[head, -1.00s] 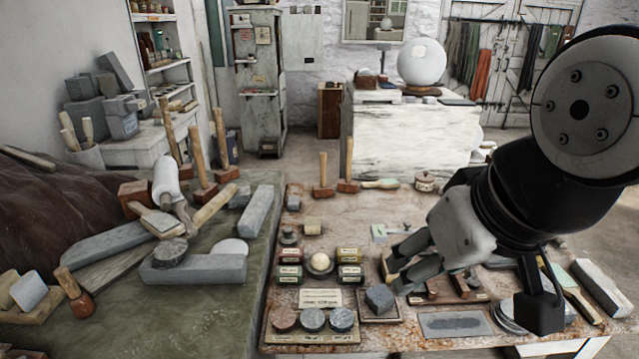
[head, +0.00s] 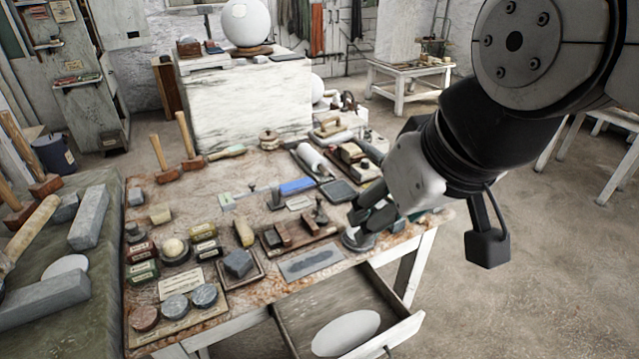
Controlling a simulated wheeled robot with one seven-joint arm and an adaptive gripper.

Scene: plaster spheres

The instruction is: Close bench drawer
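The bench drawer (head: 393,333) is pulled out from the front of the workbench (head: 290,293), at the bottom of the head view. Its inside shows, with a pale oval thing (head: 346,334) lying in it. A small dark handle is partly seen on its front, at the frame's lower edge. My gripper (head: 358,216) is over the right part of the bench top, above and behind the drawer and apart from it. Its dark fingers overlap items on the bench, so I cannot tell how far they are spread. I see nothing held.
The bench top is crowded: mallets (head: 188,143), stone discs (head: 174,307), a grey stone block (head: 238,263) and a grey slab (head: 311,263). A large white sphere (head: 246,22) stands on a white block behind. The floor (head: 520,300) right of the drawer is clear.

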